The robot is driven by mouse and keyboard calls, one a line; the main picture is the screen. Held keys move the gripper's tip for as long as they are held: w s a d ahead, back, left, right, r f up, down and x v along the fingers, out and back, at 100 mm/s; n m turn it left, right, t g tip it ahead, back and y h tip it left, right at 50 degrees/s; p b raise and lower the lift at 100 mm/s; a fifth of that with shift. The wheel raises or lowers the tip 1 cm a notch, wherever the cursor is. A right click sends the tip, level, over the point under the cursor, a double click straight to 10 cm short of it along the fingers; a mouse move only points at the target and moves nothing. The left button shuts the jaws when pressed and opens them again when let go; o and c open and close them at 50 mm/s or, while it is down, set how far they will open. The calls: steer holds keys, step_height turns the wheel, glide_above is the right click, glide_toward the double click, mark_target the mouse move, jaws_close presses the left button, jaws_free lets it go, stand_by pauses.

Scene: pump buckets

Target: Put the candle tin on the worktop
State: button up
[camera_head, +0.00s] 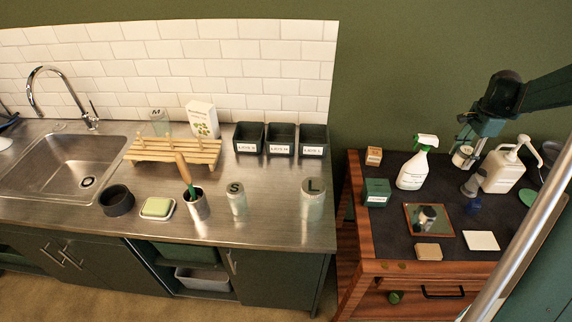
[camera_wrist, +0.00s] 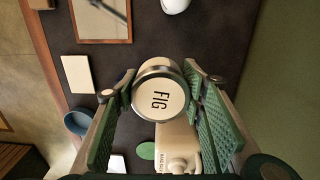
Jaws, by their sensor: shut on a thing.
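My gripper (camera_wrist: 160,92) is shut on a round silver tin (camera_wrist: 158,91) whose pale lid reads FIG. This looks like the candle tin. In the head view my gripper (camera_head: 466,146) holds the tin (camera_head: 462,159) over the dark-topped wooden cart at the right, beside the pump bottle. The tin seems to be above the cart top, but the exact height is hard to tell. The steel worktop (camera_head: 270,228) is at the left, beyond a gap from the cart, and my gripper is away from it.
The cart (camera_head: 388,245) holds a spray bottle (camera_head: 417,165), a pump bottle (camera_head: 502,170), a framed mirror (camera_head: 428,220) and small boxes. The worktop carries three dark bins (camera_head: 281,139), a wooden rack (camera_head: 172,151) and jars (camera_head: 313,200). Bare steel shows between the bins and jars.

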mark_target(467, 150)
step_height(467, 150, up, 15)
steer(key=w+a+n+p, duration=0.2)
steer(key=w+a+n, duration=0.15)
steer(key=a, duration=1.15)
steer(key=w+a+n+p, duration=0.2)
steer(key=w+a+n, duration=0.15)
steer(key=a, duration=1.15)
steer(key=s+a+n+p, duration=0.2)
steer(key=s+a+n, duration=0.2)
steer(key=a, duration=1)
steer(key=s+a+n+p, duration=0.1)
steer(key=s+a+n, duration=0.3)
steer(key=a, duration=1.1)
steer(key=s+a+n+p, duration=0.25)
steer(key=a+n, duration=0.25)
steer(key=a, duration=0.9)
step_height(467, 150, down, 11)
steer(key=s, duration=0.1)
steer(key=shift+a+r, duration=0.15)
steer(key=shift+f, duration=3.15)
